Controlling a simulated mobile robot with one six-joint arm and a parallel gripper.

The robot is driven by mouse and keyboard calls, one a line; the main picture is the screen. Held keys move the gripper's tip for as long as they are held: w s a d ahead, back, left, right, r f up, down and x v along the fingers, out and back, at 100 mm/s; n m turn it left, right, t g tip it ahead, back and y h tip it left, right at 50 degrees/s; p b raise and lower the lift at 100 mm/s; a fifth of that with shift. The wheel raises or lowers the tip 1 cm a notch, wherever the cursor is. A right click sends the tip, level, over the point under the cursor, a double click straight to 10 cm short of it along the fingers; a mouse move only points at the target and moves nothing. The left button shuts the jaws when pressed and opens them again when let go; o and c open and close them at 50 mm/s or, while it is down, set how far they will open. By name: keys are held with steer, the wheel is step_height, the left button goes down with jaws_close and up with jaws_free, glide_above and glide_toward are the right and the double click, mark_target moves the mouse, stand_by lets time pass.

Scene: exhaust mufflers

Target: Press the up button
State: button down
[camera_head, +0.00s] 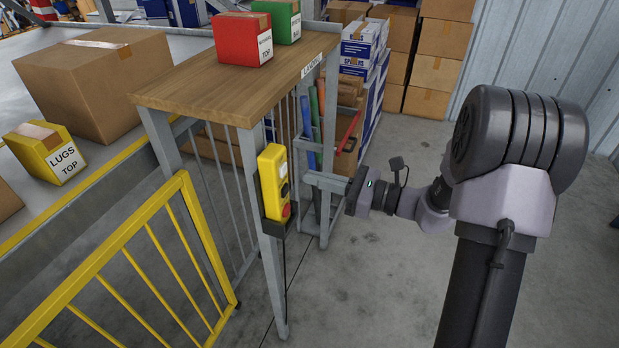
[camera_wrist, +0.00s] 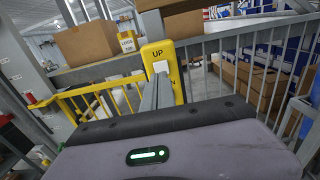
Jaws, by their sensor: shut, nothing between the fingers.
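The yellow control box (camera_head: 272,182) hangs on the grey leg of the wooden-topped stand. In the head view its face shows dark buttons and a red one at the bottom. In the wrist view the yellow box (camera_wrist: 176,88) carries the word UP above a white up button (camera_wrist: 160,67). My gripper (camera_head: 310,179) is shut and empty, stretched level just right of the box. In the wrist view my gripper's fingers (camera_wrist: 159,78) point at the box, with their tips just below the white button in the picture. I cannot tell whether they touch it.
The wooden-topped stand (camera_head: 235,85) holds a red box (camera_head: 243,40) and a green box (camera_head: 283,20). A yellow railing (camera_head: 120,265) stands at the lower left. Cardboard boxes (camera_head: 440,55) are stacked behind. The floor at the right is clear.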

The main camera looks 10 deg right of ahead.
steer(key=p+v, duration=0.1)
steer(key=v, duration=0.7)
steer(key=shift+d, duration=0.25)
steer(key=shift+s, duration=0.1)
steer(key=s+a+r+n+g+h+b, duration=0.15)
steer(key=s+a+n+g+h, duration=0.45)
steer(key=s+a+n+g, duration=0.6)
steer(key=s+r+n+t+h, duration=0.2)
steer(key=s+n+t+h, duration=0.4)
steer(key=s+n+t, duration=0.1)
steer(key=shift+s+n+h+b, duration=0.3)
steer(key=shift+s+n+b, duration=0.2)
steer(key=shift+n, duration=0.4)
steer(key=shift+a, duration=0.1)
